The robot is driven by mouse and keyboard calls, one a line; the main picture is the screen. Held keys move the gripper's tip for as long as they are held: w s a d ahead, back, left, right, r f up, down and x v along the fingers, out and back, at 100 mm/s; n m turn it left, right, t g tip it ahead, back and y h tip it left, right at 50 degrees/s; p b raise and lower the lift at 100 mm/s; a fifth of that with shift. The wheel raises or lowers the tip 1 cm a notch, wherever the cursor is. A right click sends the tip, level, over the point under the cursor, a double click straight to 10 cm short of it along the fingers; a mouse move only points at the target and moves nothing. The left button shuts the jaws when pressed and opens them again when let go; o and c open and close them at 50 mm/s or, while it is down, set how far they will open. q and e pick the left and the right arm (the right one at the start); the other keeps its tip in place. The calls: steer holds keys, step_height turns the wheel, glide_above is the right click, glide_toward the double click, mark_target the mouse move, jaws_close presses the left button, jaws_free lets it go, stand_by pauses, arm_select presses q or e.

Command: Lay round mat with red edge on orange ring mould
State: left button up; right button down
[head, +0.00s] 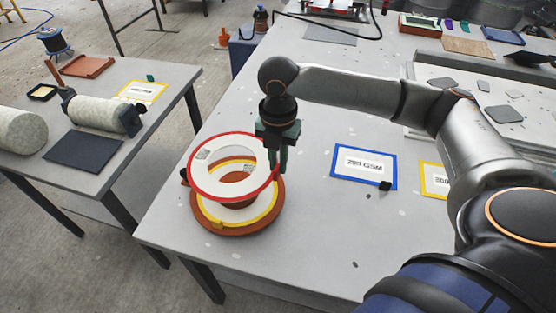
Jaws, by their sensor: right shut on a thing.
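The round white mat with a red edge (207,180) is a ring, held by its right side in my right gripper (278,167). My right gripper is shut on that rim and points down. The mat hangs over the orange ring mould (243,231), shifted to the left and back of it in the head view. A white ring mat with a yellow edge (213,212) lies on the mould and shows partly through the hole and below the red edge. The held mat hides the mould's back part. My left gripper is not in view.
A blue-framed card (345,176) and a yellow-framed card (433,180) lie right of the mould on the grey table (310,230). The table's left edge is close to the mould. A second table (90,178) with fabric rolls (105,113) stands at left.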

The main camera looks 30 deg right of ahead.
steer(key=shift+f+b, duration=0.75)
steer(key=shift+f, duration=4.45)
steer(key=shift+f+p, duration=0.25)
steer(key=shift+p, duration=0.15)
steer(key=c, duration=0.8)
jaws_free()
step_height(320, 180, up, 12)
steer(key=shift+r, duration=0.25)
